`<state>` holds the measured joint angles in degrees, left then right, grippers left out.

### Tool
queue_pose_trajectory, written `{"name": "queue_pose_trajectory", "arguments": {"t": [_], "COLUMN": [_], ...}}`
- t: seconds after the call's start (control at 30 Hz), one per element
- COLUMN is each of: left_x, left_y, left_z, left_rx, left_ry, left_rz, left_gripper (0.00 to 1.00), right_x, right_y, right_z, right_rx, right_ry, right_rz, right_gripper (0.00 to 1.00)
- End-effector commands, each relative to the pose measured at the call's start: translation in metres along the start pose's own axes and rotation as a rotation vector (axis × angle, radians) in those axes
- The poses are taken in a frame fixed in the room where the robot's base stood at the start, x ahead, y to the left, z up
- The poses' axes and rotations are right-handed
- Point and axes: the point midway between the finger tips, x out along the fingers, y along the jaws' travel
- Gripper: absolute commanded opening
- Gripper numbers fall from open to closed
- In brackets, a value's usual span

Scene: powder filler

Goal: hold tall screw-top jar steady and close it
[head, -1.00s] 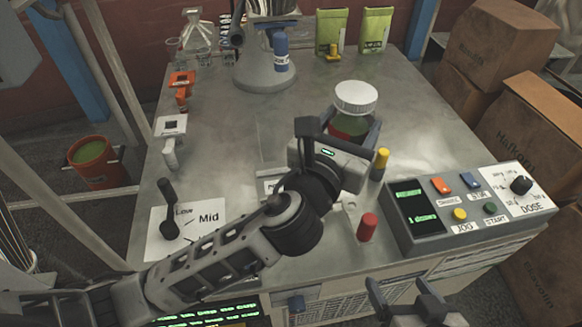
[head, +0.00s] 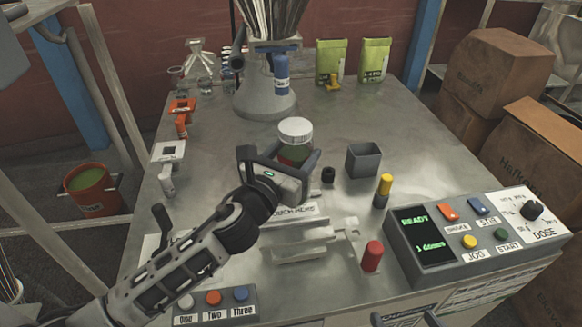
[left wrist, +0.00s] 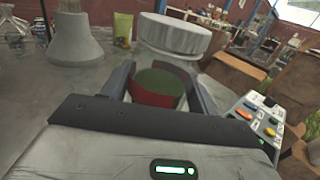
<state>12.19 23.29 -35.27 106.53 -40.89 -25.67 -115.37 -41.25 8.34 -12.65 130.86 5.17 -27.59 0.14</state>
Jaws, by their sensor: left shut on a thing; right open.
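The tall jar (head: 292,153) is clear, with green and red showing inside, and wears a white ribbed lid (head: 296,128). My left gripper (head: 293,167) is shut around the jar's body below the lid. In the left wrist view, the jar (left wrist: 158,87) stands between the two fingers, with the lid (left wrist: 174,35) above them. I cannot tell how tightly the lid sits or whether the jar's base touches the table. My right gripper (head: 405,318) is open and empty at the bottom edge, mostly cut off.
A grey open box (head: 363,161) and a small black cap (head: 328,175) stand right of the jar. The yellow-topped piece (head: 384,188), red cylinder (head: 372,256) and control console (head: 470,232) are nearer the right. A button box (head: 214,304) sits at front left.

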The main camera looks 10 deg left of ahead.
Motion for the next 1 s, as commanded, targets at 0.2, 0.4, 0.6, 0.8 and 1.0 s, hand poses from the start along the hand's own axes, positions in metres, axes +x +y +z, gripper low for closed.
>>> {"name": "queue_pose_trajectory", "arguments": {"t": [0.2,0.4,0.6,0.8,1.0], "left_x": [0.002,0.002,0.002,0.001,0.001], "left_y": [0.007,0.008,0.008,0.008,0.008], "left_z": [-0.028,-0.040,-0.039,-0.043,-0.044], "left_rx": [-0.005,-0.001,0.000,0.000,0.000], "left_ry": [0.000,-0.002,-0.003,-0.002,0.001], "left_rz": [0.000,0.001,0.000,0.000,0.000], "left_gripper": [0.00,0.00,0.00,0.00,0.81], "right_x": [0.007,0.006,0.004,0.006,0.009], "right_y": [0.002,0.001,0.000,0.000,0.000], "right_z": [0.014,0.017,0.012,0.015,0.018], "right_rx": [-0.003,-0.008,-0.012,-0.010,-0.011], "right_ry": [-0.001,-0.001,0.007,0.003,-0.006], "right_rz": [0.000,-0.004,-0.007,-0.009,-0.010], "right_gripper": [0.79,0.79,0.79,0.79,0.79]}}
